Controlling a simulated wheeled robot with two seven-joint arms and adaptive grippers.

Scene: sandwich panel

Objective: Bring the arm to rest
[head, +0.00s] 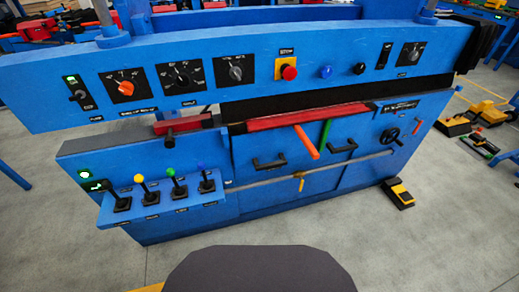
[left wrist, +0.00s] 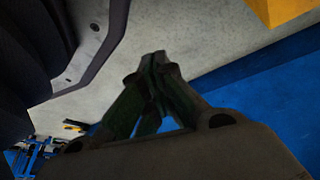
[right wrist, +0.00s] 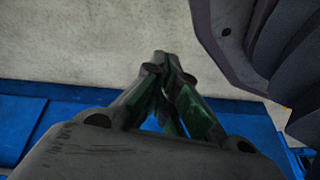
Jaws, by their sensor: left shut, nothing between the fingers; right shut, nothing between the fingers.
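My left gripper (left wrist: 157,60) shows in the left wrist view with its fingertips together and nothing between them. Grey floor lies behind it, with a blue surface to the right. My right gripper (right wrist: 161,60) shows in the right wrist view, also shut and empty, in front of grey floor and a blue surface. Neither gripper nor arm shows in the head view. The blue machine panel (head: 200,75) stands in front of me, with knobs, a red stop button (head: 289,73) and several joysticks (head: 180,188) at its lower left. Neither gripper touches any control.
Orange (head: 307,142) and green (head: 326,133) levers, black handles and a handwheel (head: 390,135) stick out of the machine's front. A yellow-and-black pedal (head: 398,193) lies on the floor at its right. The grey floor (head: 440,235) in front is clear.

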